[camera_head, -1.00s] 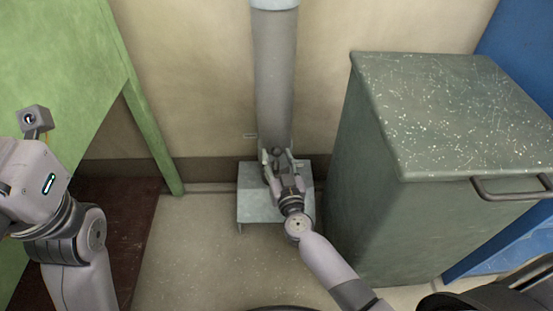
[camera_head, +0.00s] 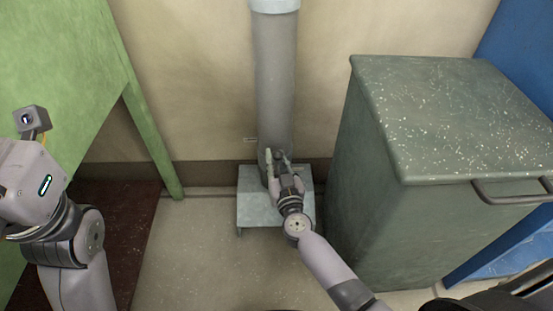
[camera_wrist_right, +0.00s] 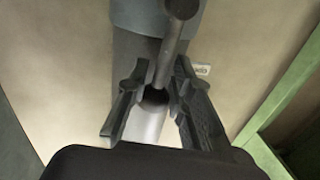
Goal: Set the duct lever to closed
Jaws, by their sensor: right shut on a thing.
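The grey vertical duct (camera_head: 275,85) stands against the wall on a pale grey base block (camera_head: 255,212). My right gripper (camera_head: 275,158) is at the lower part of the duct, just above the block, and its fingers are shut on the duct lever. In the right wrist view the lever (camera_wrist_right: 170,50) is a grey bar with a round dark end, running between the two fingers (camera_wrist_right: 160,85) of the right gripper. In the head view the fingers largely hide the lever. My left arm is at the left edge; its fingers are out of frame.
A green-grey cabinet (camera_head: 370,190) with a speckled top and a bar handle (camera_head: 510,190) stands close on the right. A green table (camera_head: 60,60) with a leg (camera_head: 152,145) is on the left. Bare floor (camera_head: 190,250) lies between them.

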